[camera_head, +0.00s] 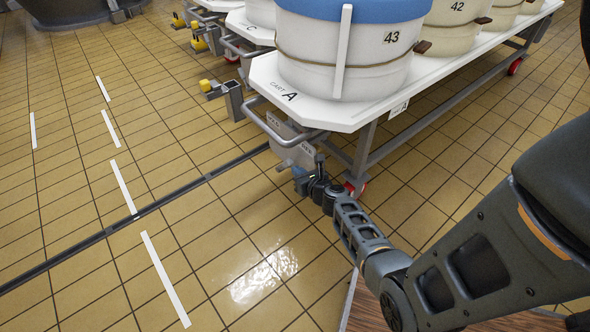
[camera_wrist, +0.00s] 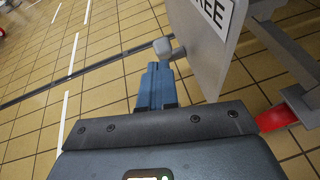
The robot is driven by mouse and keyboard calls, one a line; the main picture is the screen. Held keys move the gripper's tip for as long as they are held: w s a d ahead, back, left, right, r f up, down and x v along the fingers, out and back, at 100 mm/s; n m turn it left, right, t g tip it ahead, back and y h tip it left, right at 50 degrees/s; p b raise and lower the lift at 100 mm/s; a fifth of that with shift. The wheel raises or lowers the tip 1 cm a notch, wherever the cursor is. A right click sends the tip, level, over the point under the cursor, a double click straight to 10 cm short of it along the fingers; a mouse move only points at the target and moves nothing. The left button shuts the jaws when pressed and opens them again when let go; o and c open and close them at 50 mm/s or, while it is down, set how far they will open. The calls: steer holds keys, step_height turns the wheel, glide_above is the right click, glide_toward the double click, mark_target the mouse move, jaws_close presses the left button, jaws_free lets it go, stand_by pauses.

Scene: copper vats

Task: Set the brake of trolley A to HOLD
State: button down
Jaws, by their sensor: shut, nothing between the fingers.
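Trolley A (camera_head: 262,80) is a white-topped metal cart marked "CART A". A grey brake plate (camera_head: 289,146) hangs at its near end. In the wrist view, the plate (camera_wrist: 205,50) shows part of a label ending in "REE". A grey rounded knob (camera_wrist: 162,46), apparently the brake lever's end, shows beside the plate's left edge. My gripper (camera_head: 299,172) is low beside the plate. Its blue fingers (camera_wrist: 155,78) are shut and empty, with their tips just below the knob in the picture. I cannot tell whether they touch it. The rest of the lever is hidden.
A white tub marked 43 (camera_head: 345,45) stands on trolley A, with tub 42 (camera_head: 458,25) behind. Another trolley (camera_head: 245,30) stands to the left. A red caster (camera_head: 355,187) is close to my gripper. Tiled floor (camera_head: 90,200) with white dashes is open at left.

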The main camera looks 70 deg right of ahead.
steer(key=r+p+v, duration=0.1)
steer(key=p+v, duration=0.2)
steer(key=v, duration=0.5)
steer(key=shift+r, duration=0.55)
